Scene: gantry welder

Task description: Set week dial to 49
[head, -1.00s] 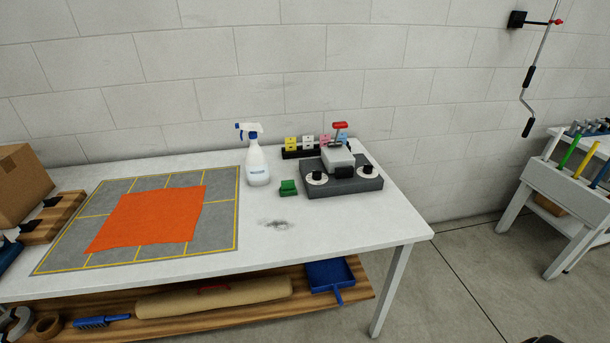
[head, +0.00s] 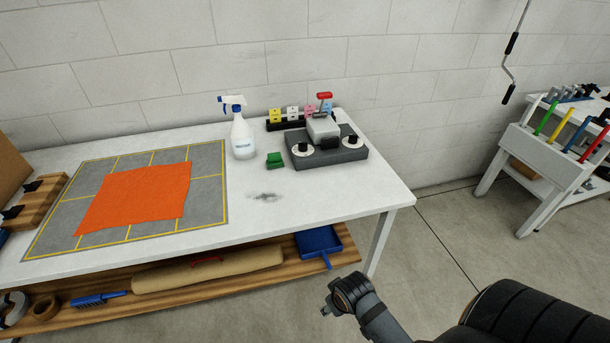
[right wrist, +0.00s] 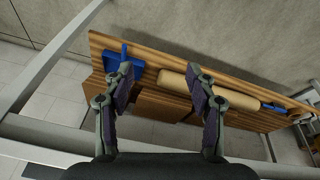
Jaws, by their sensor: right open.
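A dark grey dial block (head: 340,156) stands near the right end of the white table. It bears two white dials with black knobs, a left dial (head: 302,149) and a right dial (head: 353,142). A light grey housing with a red-topped handle (head: 324,96) sits on it. The dial markings are too small to read, and I cannot tell which is the week dial. My right gripper (head: 328,300) is low in front of the table, well away from the block. In the right wrist view the right gripper (right wrist: 160,92) is open and empty. My left gripper is not in view.
A green block (head: 275,160), a spray bottle (head: 242,138) and a rack of coloured tags (head: 270,124) stand near the dial block. An orange cloth (head: 135,198) lies on a grey mat (head: 208,180). The wooden lower shelf (head: 225,278) holds a blue dustpan (head: 319,243).

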